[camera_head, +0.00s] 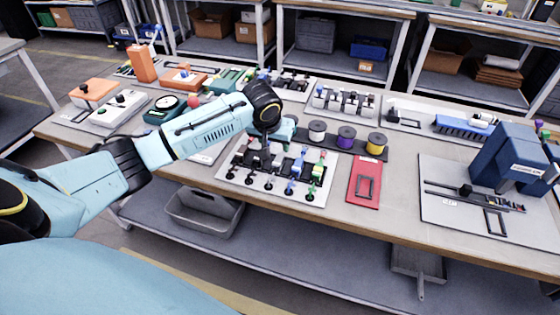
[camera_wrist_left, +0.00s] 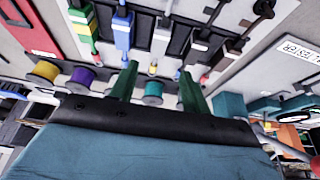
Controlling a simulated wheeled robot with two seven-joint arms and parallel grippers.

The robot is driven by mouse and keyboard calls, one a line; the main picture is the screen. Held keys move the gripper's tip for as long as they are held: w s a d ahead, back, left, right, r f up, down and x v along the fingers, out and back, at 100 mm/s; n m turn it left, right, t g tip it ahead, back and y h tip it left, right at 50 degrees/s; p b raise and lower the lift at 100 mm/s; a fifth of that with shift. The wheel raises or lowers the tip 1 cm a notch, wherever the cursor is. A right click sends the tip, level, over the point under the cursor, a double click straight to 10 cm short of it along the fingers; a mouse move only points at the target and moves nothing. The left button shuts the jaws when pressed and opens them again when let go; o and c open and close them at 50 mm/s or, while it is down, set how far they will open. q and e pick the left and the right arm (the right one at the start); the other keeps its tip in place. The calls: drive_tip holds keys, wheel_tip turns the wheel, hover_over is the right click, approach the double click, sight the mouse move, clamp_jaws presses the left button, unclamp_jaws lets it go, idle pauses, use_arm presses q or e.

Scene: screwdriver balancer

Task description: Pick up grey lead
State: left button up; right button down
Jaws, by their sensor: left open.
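A light rack board (camera_head: 232,172) in the middle of the bench holds several short leads with coloured ends. Pale grey-white ends show in its left and middle part, then blue and green ones to the right. In the left wrist view a whitish-grey lead (camera_wrist_left: 162,33) hangs beside a blue one (camera_wrist_left: 122,28), and a greyer one (camera_wrist_left: 200,46) is on its other side; I cannot tell which is the grey lead. My left gripper (camera_wrist_left: 158,90) is open, its two green fingers apart with no lead visibly held between them. In the head view the wrist hides the fingers. My right gripper is out of view.
Grey, purple (camera_head: 346,137) and yellow spools stand behind the rack. A red tray (camera_head: 364,183) lies to its right, and a blue machine (camera_head: 510,158) stands at the far right. An orange block (camera_head: 143,62) and devices crowd the left. Bare bench shows near the front edge.

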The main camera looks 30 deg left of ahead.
sight(280, 156)
use_arm(q)
drive_tip(key=b+x, duration=0.1)
drive_tip(key=x, duration=0.7)
drive_tip(key=shift+d+b, duration=0.15)
drive_tip(key=shift+b, duration=0.25)
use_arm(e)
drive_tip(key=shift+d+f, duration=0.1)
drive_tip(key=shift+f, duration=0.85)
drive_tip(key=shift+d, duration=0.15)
use_arm(q)
drive_tip(key=shift+c, duration=1)
drive_tip(key=c, duration=0.5)
drive_tip(key=shift+r, duration=0.1)
drive_tip(key=c, duration=0.3)
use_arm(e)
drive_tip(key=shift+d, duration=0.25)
